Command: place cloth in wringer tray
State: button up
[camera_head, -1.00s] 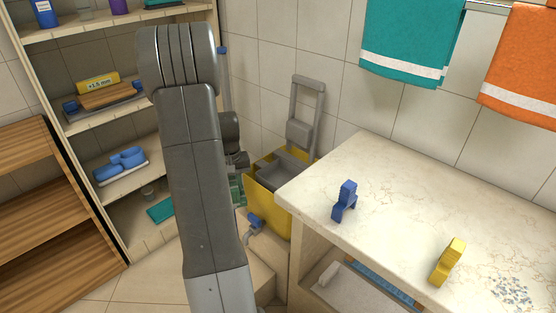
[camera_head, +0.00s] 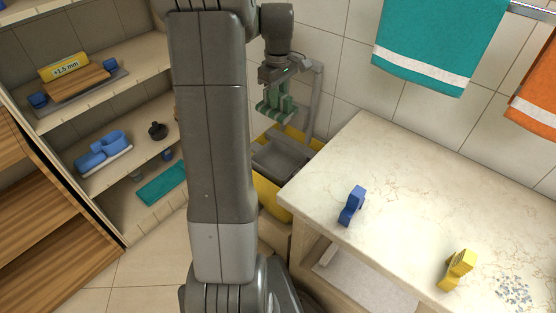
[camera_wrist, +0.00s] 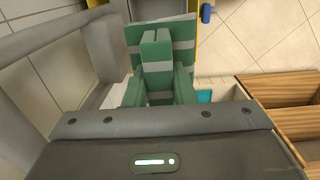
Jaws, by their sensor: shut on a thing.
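The green cloth with pale stripes (camera_head: 273,112) hangs from my gripper (camera_head: 274,98), which is shut on it. In the wrist view the cloth (camera_wrist: 160,32) spreads in front of the gripper (camera_wrist: 157,72). In the head view the cloth appears above the grey wringer tray (camera_head: 280,158), apart from it. The tray sits in the top of a yellow bucket (camera_head: 272,198), against the tiled wall. The cloth hides part of the wringer behind it, and the counter hides part of the bucket.
The grey wringer handle (camera_head: 316,100) stands upright close to the right of my gripper. A marble counter (camera_head: 400,200) with a blue object (camera_head: 352,206) and a yellow object (camera_head: 457,268) is at the right. Stocked shelves (camera_head: 110,100) stand at the left.

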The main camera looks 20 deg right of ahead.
notch_tip(320, 180, down, 24)
jog(key=b, duration=0.3)
jog(key=shift+f, duration=0.1)
jog(key=shift+f+b, duration=0.2)
jog(key=shift+b, duration=0.15)
jog(key=o, duration=1)
jog(key=shift+r, duration=0.1)
notch_tip(320, 180, up, 12)
jog(key=shift+r+p, duration=0.15)
jog(key=shift+p, duration=0.95)
